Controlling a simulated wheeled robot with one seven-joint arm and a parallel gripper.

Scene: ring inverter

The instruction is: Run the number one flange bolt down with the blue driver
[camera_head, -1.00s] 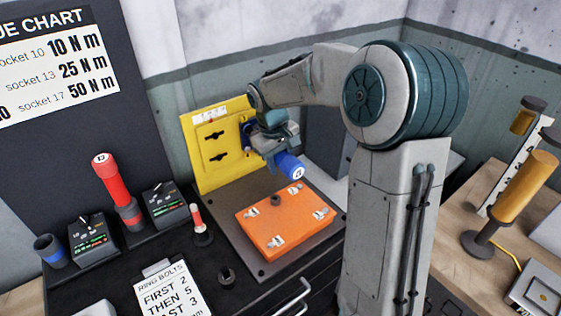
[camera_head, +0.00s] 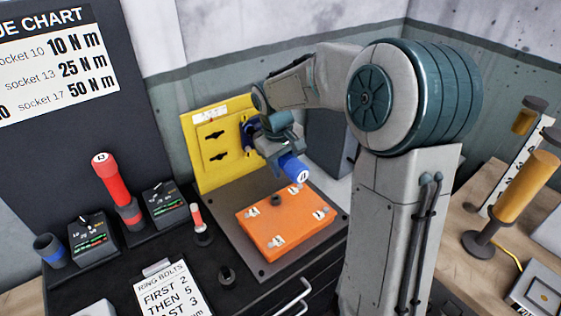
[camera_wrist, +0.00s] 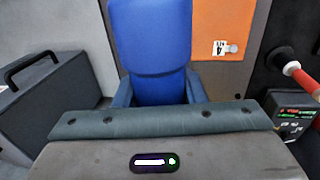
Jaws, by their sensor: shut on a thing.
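My gripper (camera_head: 284,150) is shut on the blue driver (camera_head: 295,169), which also shows between the fingers in the wrist view (camera_wrist: 150,40). The driver is tilted, its white-marked end pointing down and right in the head view. It appears apart from the orange flange block (camera_head: 268,228), over or just behind its back edge; the exact gap is unclear. The block has tagged bolts near its corners and a dark round part (camera_head: 275,201) on top. One tag reads 4 in the wrist view (camera_wrist: 219,47). I cannot pick out the number one tag. The driver's working end is hidden.
A yellow panel (camera_head: 212,180) stands behind the block. A red driver (camera_head: 111,180), a smaller red-and-white tool (camera_head: 198,218), control boxes (camera_head: 164,203) and a blue-rimmed cup (camera_head: 50,250) are at the left. A bolt-order card (camera_head: 168,290) lies in front.

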